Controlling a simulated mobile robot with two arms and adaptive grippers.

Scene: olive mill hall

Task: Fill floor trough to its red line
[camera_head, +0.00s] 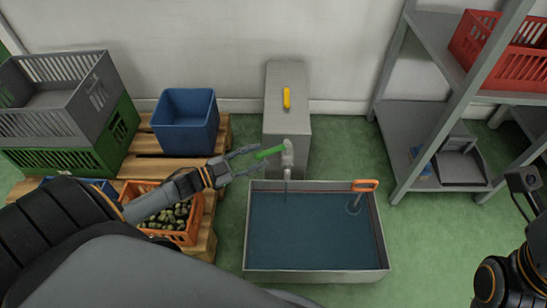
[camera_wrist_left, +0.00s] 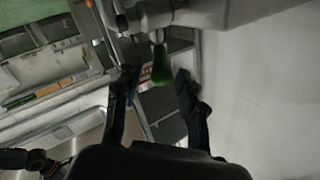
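The grey metal floor trough (camera_head: 317,275) holds dark blue-green water; a faint reddish line shows along its right inner wall, but the level against it is too small to tell. A grey tap (camera_head: 288,158) stands at its back left, with a thin line below the spout that may be water. The tap's green lever (camera_head: 270,152) points left towards my left gripper (camera_head: 243,162). That gripper is open; in the left wrist view the green lever (camera_wrist_left: 161,66) shows between and beyond the fingers, with no clear contact. My right arm shows at the right edge, its fingers not visible.
A grey cabinet (camera_head: 288,90) stands behind the tap. Pallets with a blue bin (camera_head: 185,122) and an orange crate of olives (camera_head: 158,195) lie left. Grey shelving (camera_head: 420,115) stands right.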

